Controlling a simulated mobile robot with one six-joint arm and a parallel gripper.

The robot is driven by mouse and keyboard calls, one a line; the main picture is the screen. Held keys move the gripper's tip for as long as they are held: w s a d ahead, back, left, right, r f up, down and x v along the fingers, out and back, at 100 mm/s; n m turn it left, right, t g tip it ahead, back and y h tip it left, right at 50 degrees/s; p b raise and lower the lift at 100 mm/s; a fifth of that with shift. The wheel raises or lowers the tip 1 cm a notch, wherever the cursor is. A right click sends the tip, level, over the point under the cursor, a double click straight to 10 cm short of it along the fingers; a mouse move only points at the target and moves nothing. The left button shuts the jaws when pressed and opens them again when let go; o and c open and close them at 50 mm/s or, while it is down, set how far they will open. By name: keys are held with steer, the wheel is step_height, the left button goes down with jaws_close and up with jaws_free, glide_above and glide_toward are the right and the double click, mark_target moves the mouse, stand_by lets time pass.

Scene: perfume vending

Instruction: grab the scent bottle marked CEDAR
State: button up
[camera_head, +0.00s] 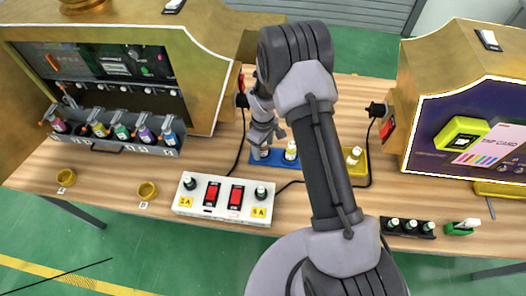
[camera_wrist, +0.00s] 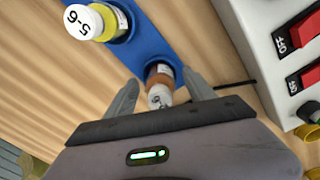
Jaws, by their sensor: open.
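A small bottle with a brown body and white cap (camera_wrist: 158,80) stands in the blue holder (camera_wrist: 146,48). It lies between the spread fingers of my gripper (camera_wrist: 160,75), which is open; I cannot tell whether a finger touches it. A second bottle, yellow with a white cap marked 5-6 (camera_wrist: 84,22), stands in the same holder. In the head view my gripper (camera_head: 267,133) is over the left end of the blue holder (camera_head: 276,160), and the yellow bottle (camera_head: 290,151) is just right of it. I cannot read CEDAR on any bottle.
A white switch box (camera_head: 222,200) with red switches stands in front of the holder. A yellow holder (camera_head: 360,167) with a bottle (camera_head: 354,155) is to the right. Several coloured bottles stand in a grey rack (camera_head: 118,146) at the left. Black cables run beside the blue holder.

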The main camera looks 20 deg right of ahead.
steer(key=shift+f, duration=0.2)
jaws_close()
